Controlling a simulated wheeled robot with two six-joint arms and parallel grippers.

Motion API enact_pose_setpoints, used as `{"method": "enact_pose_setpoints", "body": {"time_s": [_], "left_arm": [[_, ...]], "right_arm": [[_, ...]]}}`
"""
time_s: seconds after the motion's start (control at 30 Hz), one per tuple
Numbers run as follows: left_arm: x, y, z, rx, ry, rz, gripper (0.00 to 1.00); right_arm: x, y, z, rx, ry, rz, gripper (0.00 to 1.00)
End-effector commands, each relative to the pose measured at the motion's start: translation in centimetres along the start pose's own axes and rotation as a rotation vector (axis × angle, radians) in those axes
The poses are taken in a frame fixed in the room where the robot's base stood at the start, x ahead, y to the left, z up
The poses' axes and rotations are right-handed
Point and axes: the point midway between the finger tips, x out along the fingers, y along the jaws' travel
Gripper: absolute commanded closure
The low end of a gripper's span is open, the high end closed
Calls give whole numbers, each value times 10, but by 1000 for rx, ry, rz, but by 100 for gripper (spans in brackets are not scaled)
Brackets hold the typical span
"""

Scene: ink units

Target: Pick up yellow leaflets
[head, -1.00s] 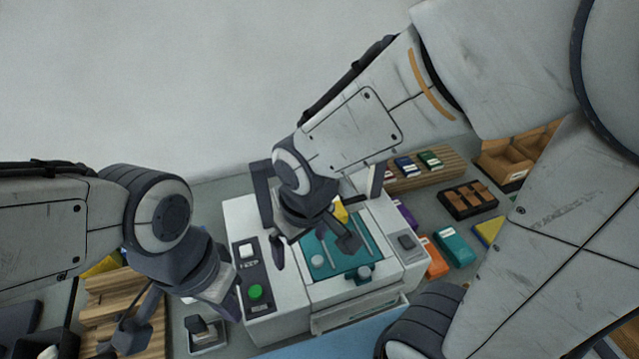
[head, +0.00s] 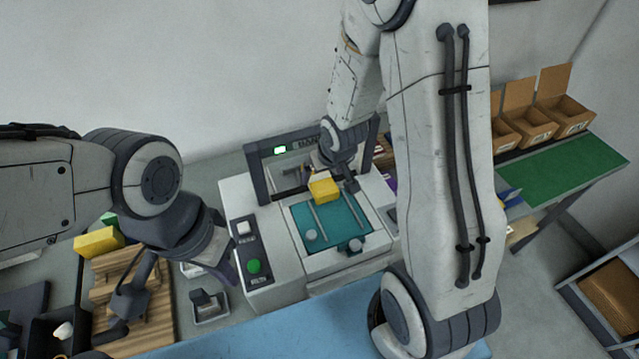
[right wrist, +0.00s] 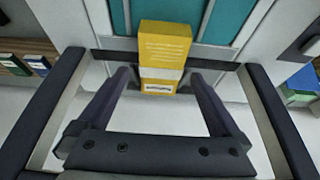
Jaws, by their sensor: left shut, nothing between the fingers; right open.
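A yellow block of leaflets (head: 323,188) lies at the back of the teal bed (head: 345,222) of a white machine, under the machine's dark arch. My right gripper (head: 333,178) is open and over the bed, right at the block. In the right wrist view the yellow leaflets (right wrist: 165,45), with a white band and label, show between and just beyond the two open fingertips (right wrist: 160,72); I cannot tell whether either touches. A second yellow block (head: 98,242) lies at the left by a wooden rack. My left gripper (head: 128,308) is shut and empty above the rack.
The machine has a green button (head: 254,266) and a lit display on its arch (head: 280,150). A small dark stamp-like thing (head: 209,304) stands at its left. Cardboard bins (head: 560,105) and a green mat (head: 565,168) are at the right. A blue surface (head: 240,335) lies in front.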

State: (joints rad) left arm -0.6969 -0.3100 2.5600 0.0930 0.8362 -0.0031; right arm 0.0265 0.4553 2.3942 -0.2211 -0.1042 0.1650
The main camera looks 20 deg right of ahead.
Motion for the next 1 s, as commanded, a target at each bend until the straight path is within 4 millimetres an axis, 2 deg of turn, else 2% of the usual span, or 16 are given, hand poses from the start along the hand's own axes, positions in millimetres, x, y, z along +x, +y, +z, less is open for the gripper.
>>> {"method": "enact_pose_setpoints", "body": {"time_s": [0.03,0.2,0.53,0.57,0.6,0.77,0.8,0.83,1.0], "left_arm": [[2,0,0,0,0,0,100],[-3,0,0,0,0,0,100],[-3,0,0,1,0,0,100],[-3,0,0,1,0,0,100],[-3,0,0,1,0,0,100],[-3,0,0,1,0,0,100],[-3,0,0,1,0,0,100],[-3,0,0,1,0,0,100],[-4,0,0,1,0,0,100]], "right_arm": [[11,-1,4,0,-7,-1,0],[30,-1,3,-1,-5,-1,0],[37,-1,3,-1,-1,0,0],[37,-1,3,-1,-1,0,4],[37,-1,3,-1,-1,0,19],[37,-1,3,-1,-2,0,80],[37,-1,3,-1,-1,0,96],[37,-1,3,-1,-1,0,98],[36,-1,2,-1,-1,0,98]]}}
